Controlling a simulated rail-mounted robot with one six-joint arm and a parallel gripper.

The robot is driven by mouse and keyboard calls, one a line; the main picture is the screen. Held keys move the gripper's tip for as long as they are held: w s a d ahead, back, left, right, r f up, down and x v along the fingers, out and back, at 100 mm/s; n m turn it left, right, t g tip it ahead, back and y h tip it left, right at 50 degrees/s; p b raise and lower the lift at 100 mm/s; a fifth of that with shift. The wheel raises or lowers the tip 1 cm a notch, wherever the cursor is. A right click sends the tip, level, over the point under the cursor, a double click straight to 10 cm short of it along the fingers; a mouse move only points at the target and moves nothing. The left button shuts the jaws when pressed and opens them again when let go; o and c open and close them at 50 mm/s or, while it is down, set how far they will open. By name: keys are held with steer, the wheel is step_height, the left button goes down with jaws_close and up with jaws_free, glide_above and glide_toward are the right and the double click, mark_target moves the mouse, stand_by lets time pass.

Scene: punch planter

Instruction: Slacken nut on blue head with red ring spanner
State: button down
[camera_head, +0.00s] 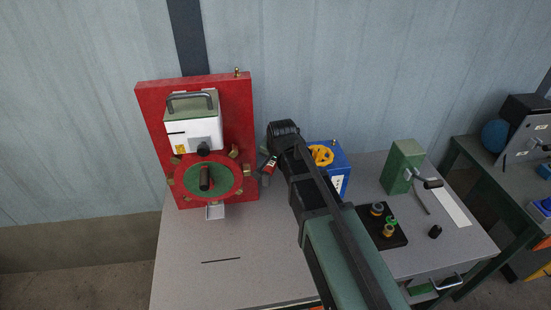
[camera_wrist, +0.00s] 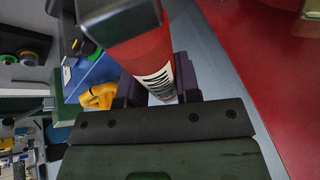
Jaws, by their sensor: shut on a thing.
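My gripper (camera_head: 271,160) is shut on a red tool (camera_head: 270,166) in front of the red panel's right side. In the wrist view the red tool (camera_wrist: 143,58) is a thick red handle with a white barcode label and a dark grey end. It is likely the red ring spanner, but no ring shows clearly. The blue head (camera_head: 340,160) stands on the table right of my gripper, apart from the tool, with a yellow handwheel (camera_head: 321,155) on it. A small brass piece on its top may be the nut. My arm partly hides the blue head.
A red panel (camera_head: 149,110) with a white box and a green-red dial stands at the left. A green block (camera_head: 402,165) and a black tray (camera_head: 401,238) with small parts are at the right. The table's (camera_head: 200,285) front left is mostly bare.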

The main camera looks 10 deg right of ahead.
steer(key=shift+f+b, duration=1.4)
steer(key=shift+f, duration=0.15)
steer(key=shift+s+d+n+g+y, duration=0.15)
steer(key=shift+s+d+n+y, duration=0.2)
steer(key=shift+d+n, duration=0.7)
steer(key=shift+s+d+n+g+y, duration=0.1)
steer(key=shift+s+d+n+y, duration=0.25)
steer(key=shift+d+n, duration=0.65)
steer(key=shift+s+d+n+g+y, duration=0.2)
steer(key=shift+d+n+y, duration=0.2)
steer(key=shift+d+n, duration=0.65)
steer(key=shift+d+m, duration=0.25)
steer(key=shift+m, duration=0.05)
steer(key=shift+a+r+m, duration=0.1)
steer(key=shift+a+m, duration=0.2)
